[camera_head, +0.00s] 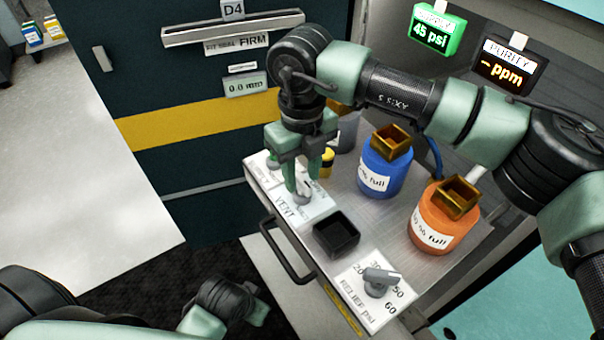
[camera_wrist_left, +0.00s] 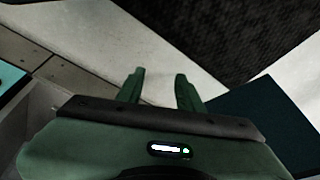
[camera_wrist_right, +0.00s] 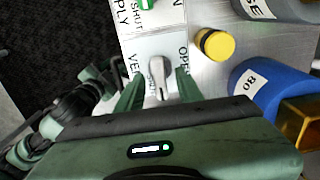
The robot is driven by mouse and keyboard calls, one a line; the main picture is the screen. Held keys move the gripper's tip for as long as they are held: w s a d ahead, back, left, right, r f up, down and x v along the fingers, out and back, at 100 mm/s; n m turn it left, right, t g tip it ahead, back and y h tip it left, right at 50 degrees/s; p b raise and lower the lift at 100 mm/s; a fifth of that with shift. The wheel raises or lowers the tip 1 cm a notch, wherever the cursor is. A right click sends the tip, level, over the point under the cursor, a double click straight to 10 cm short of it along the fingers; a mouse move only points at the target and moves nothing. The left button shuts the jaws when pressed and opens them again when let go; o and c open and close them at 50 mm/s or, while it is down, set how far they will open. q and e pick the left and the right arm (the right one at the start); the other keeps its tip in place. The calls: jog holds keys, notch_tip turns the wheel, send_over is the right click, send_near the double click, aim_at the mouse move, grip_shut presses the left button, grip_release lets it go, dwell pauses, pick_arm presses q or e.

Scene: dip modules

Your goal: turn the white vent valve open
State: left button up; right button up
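The vent valve is a pale grey-white knob (camera_wrist_right: 157,80) on a white plate marked VENT. In the right wrist view its handle runs up the picture, close to lettering it partly covers; the OPEN lettering (camera_wrist_right: 183,58) is to its right. My right gripper (camera_wrist_right: 157,88) is open, with one finger on each side of the knob and a visible gap to each. In the head view my right gripper (camera_head: 303,190) points down over the VENT plate (camera_head: 308,212), its fingers partly hiding the knob. My left gripper (camera_wrist_left: 160,84) is open and empty, away from the panel, above the floor.
The supply valve plate (camera_head: 262,166) adjoins behind. A yellow-black cap (camera_wrist_right: 215,44), a black square cup (camera_head: 337,234), a blue bottle (camera_head: 384,172) and an orange bottle (camera_head: 432,228) stand nearby. The relief knob (camera_head: 380,280) is at the front. A handle (camera_head: 283,255) sticks out from the cart's edge.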

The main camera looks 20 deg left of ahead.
jog(key=shift+f, duration=0.25)
grip_shut()
